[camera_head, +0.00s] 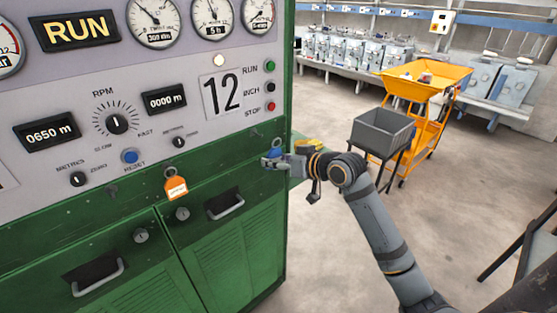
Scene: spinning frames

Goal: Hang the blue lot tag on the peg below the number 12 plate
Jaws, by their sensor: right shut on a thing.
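The number 12 plate (221,92) is on the grey panel of the green machine. A small dark peg-like fitting (253,133) sticks out below and to the right of the plate. My right gripper (272,161) reaches in from the right, in front of the machine's right edge. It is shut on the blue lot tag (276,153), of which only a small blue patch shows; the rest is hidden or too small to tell. The gripper and tag are below and right of that fitting, seemingly apart from it. My left gripper is not in view.
An orange tag (176,187) hangs on the panel's lower edge.

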